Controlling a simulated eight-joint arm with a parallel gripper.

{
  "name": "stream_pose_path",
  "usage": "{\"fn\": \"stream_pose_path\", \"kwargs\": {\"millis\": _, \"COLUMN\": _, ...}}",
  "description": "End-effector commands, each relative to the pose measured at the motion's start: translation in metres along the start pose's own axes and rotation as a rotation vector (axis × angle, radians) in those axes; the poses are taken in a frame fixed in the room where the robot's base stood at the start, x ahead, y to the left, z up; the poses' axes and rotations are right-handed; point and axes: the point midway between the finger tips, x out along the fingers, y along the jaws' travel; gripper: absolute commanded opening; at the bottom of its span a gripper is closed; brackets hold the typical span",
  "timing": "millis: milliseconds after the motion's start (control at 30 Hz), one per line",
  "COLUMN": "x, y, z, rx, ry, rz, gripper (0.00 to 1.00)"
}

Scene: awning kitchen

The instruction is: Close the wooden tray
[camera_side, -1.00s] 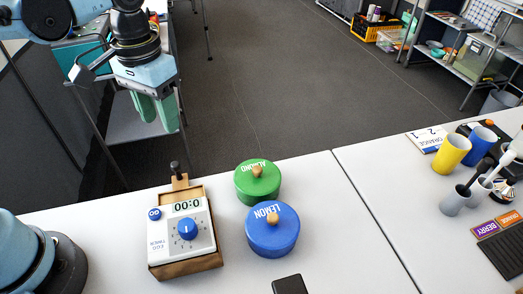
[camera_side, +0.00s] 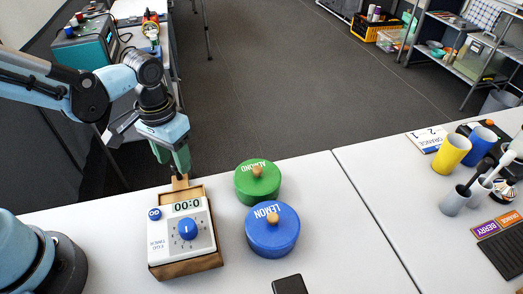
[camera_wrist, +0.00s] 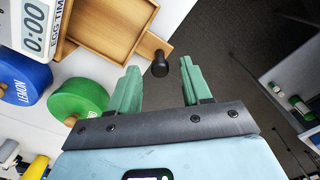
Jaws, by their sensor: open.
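The wooden tray (camera_side: 195,191) shows beyond the far end of the white egg timer (camera_side: 181,238). In the wrist view the tray (camera_wrist: 97,35) is pulled out beside the timer (camera_wrist: 34,27), and its visible inside is empty. A wooden tab with a black knob (camera_wrist: 160,64) sticks out from its outer end. My gripper (camera_side: 172,164), with green fingers, is at the tray's far end, over the table's edge. In the wrist view my gripper (camera_wrist: 160,74) is open, with the knob between its fingertips; contact cannot be told. In the side view the fingers hide the knob.
A green ALMOND canister (camera_side: 257,184) and a blue LEMON canister (camera_side: 272,231) stand right of the timer. A black flat object (camera_side: 290,284) lies at the front. Cups (camera_side: 452,152) stand far right. The table's back edge passes just beyond the tray.

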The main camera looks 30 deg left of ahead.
Motion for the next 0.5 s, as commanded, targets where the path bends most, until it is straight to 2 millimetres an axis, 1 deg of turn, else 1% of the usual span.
{"fn": "stream_pose_path", "kwargs": {"millis": 167, "x": 0.0075, "y": 0.0, "z": 0.0003, "rx": 0.0, "ry": 0.0, "rz": 0.0, "gripper": 0.48}}
{"fn": "stream_pose_path", "kwargs": {"millis": 467, "x": 0.0084, "y": -0.0001, "z": 0.0003, "rx": 0.0, "ry": 0.0, "rz": 0.0, "gripper": 0.48}}
{"fn": "stream_pose_path", "kwargs": {"millis": 500, "x": 0.0083, "y": -0.0001, "z": 0.0003, "rx": 0.0, "ry": 0.0, "rz": 0.0, "gripper": 0.42}}
